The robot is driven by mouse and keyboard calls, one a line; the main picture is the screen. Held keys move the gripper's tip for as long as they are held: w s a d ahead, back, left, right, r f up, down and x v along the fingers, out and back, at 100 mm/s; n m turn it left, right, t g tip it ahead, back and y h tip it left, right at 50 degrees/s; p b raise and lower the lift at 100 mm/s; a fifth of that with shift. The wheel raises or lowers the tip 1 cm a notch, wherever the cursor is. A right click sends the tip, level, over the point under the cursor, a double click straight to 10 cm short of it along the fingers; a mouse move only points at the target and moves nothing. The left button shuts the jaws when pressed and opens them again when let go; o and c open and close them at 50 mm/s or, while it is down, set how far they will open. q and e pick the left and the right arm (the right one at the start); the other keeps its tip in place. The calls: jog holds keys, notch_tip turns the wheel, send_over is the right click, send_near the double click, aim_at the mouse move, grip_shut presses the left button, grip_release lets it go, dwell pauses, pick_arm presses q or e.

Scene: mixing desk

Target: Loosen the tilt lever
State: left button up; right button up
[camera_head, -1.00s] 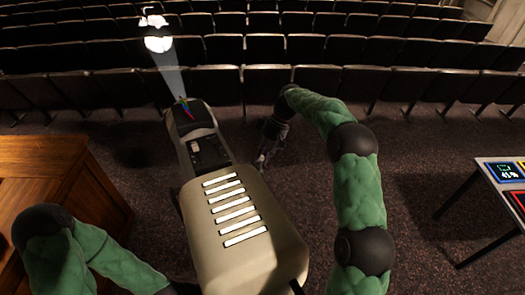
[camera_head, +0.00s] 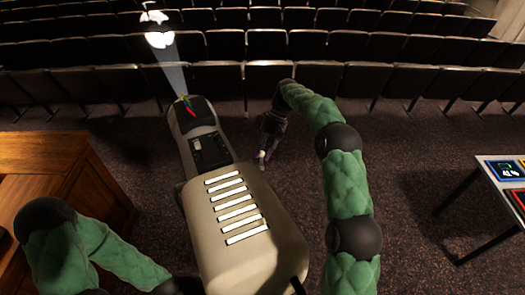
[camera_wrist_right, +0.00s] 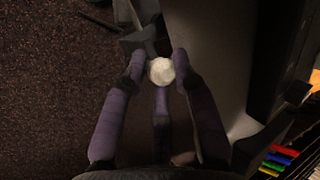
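A beige spotlight (camera_head: 245,235) with a slotted housing stands at the centre of the head view, its front end pointing away. A round white knob (camera_wrist_right: 161,71), apparently the lever's end, shows in the right wrist view beside the spotlight's dark flank. My right gripper (camera_head: 262,155) is low at the spotlight's right side. In the right wrist view its purple fingers (camera_wrist_right: 160,62) are spread on either side of the knob. The right finger is very close to it; contact is unclear. The lever's shaft is mostly hidden. My left gripper is outside the view; only its green arm shows.
A wooden cabinet (camera_head: 60,160) stands at the left. A table with coloured panels (camera_head: 505,170) stands at the right. Rows of dark seats (camera_head: 300,85) fill the back. Carpet (camera_head: 425,165) is clear between spotlight and table.

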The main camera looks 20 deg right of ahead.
jog(key=shift+d, duration=0.1)
jog(key=v, duration=0.7)
jog(key=shift+w, duration=0.15)
jog(key=shift+d+r, duration=0.1)
jog(key=shift+d, duration=0.1)
dwell(0.5)
